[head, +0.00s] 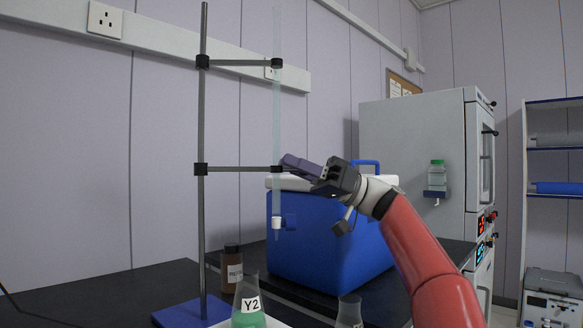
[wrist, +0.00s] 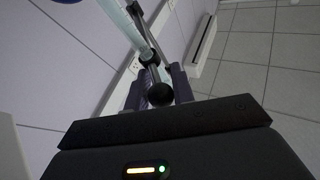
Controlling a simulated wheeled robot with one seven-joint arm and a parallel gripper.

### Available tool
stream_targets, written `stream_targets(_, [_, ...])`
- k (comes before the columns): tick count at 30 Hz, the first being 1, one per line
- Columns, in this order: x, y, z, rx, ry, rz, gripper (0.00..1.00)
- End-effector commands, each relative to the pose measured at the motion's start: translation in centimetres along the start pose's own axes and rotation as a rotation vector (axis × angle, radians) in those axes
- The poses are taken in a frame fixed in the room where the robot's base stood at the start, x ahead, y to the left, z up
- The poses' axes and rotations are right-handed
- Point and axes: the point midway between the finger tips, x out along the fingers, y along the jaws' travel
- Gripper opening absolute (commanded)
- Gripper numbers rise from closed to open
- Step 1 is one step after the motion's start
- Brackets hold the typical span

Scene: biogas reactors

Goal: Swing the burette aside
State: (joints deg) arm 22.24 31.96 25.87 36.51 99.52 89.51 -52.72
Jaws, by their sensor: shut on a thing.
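The burette (head: 277,120) is a thin upright clear tube with a white stopcock (head: 278,223) near its lower end. Two dark clamp arms (head: 240,169) hold it to a grey stand rod (head: 202,120) on a blue base (head: 192,313). My gripper (head: 288,164) reaches in from the right at the lower clamp. In the wrist view, my gripper (wrist: 160,92) is shut on the dark round clamp end (wrist: 160,95), with a finger on each side. The burette (wrist: 130,22) passes beyond it there. The fingers partly hide the grip in the head view.
A flask labelled Y2 (head: 248,302) with green liquid stands below the burette, right of the stand. Another flask (head: 349,312) is to its right. A brown bottle (head: 232,270) stands behind. A blue cooler box (head: 325,240) is close behind the burette and under my gripper.

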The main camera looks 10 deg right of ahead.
Motion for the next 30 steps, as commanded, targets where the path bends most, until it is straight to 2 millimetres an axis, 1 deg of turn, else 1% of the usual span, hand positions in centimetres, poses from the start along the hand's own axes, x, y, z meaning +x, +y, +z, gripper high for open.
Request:
stream_targets(1, [0.3, -0.3, 0.2, 0.002, -0.006, -0.015, 0.00])
stream_targets(5, [0.3, -0.3, 0.2, 0.003, -0.007, -0.016, 0.00])
stream_targets(6, [0.3, -0.3, 0.2, 0.003, -0.007, -0.016, 0.27])
stream_targets(10, [0.3, -0.3, 0.1, 0.002, -0.006, -0.013, 0.44])
stream_targets(17, [0.1, -0.2, 0.1, 0.001, -0.004, -0.007, 0.44])
stream_targets(20, [-0.3, -0.1, 0.1, 0.001, -0.004, -0.006, 0.44])
stream_targets(23, [-1.5, 0.0, 0.2, 0.001, -0.003, -0.005, 0.44])
stream_targets(30, [-5.6, -0.1, 0.2, 0.001, -0.003, -0.007, 0.44])
